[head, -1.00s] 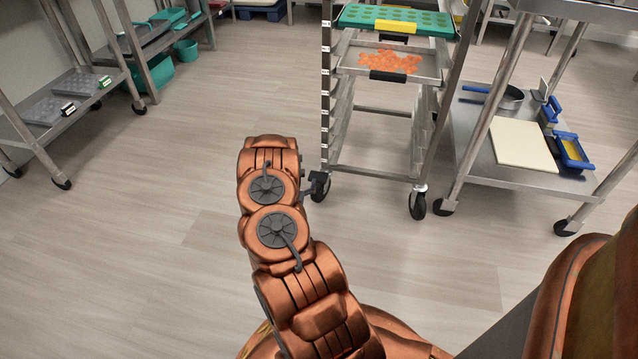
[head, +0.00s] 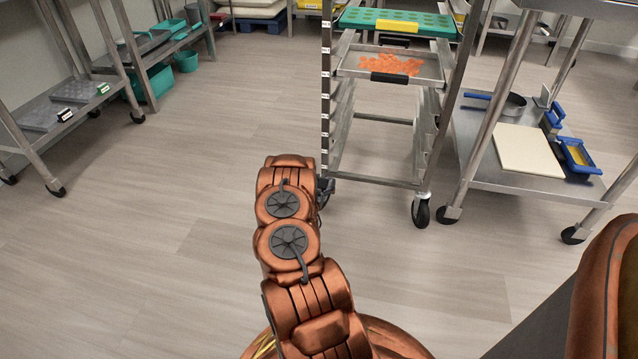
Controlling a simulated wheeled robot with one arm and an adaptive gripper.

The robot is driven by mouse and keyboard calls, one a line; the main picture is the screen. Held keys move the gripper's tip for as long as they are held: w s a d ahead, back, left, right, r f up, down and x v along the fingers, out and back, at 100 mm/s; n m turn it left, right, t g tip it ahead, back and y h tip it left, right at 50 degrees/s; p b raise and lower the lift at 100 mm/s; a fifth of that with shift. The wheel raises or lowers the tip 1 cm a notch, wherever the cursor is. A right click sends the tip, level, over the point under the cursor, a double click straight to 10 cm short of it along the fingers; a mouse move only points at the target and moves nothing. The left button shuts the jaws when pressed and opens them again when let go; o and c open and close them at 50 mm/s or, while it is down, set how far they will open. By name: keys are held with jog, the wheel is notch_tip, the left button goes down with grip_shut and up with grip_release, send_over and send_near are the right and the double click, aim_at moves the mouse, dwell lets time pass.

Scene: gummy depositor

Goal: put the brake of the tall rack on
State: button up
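The tall rack (head: 376,178) stands at the upper middle of the head view, a metal frame on casters. Its front right caster (head: 421,210) is in plain view, with a dark wheel on the floor. At its front left foot, dark parts show just right of my copper-coloured wrist. They may be the front left caster, my gripper or both; I cannot separate them. My gripper is mostly or wholly hidden behind my wrist, low beside that foot. I cannot see its fingers, any contact, or the brake lever.
The rack holds a green tray (head: 395,20) above a metal tray with orange pieces (head: 390,64). A steel table (head: 480,180) with a white board (head: 528,150) stands close on the right. Shelving (head: 62,135) is at the left. The floor left of my arm is clear.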

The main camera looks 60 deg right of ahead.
jog(key=shift+d, duration=0.15)
jog(key=c, duration=1.7)
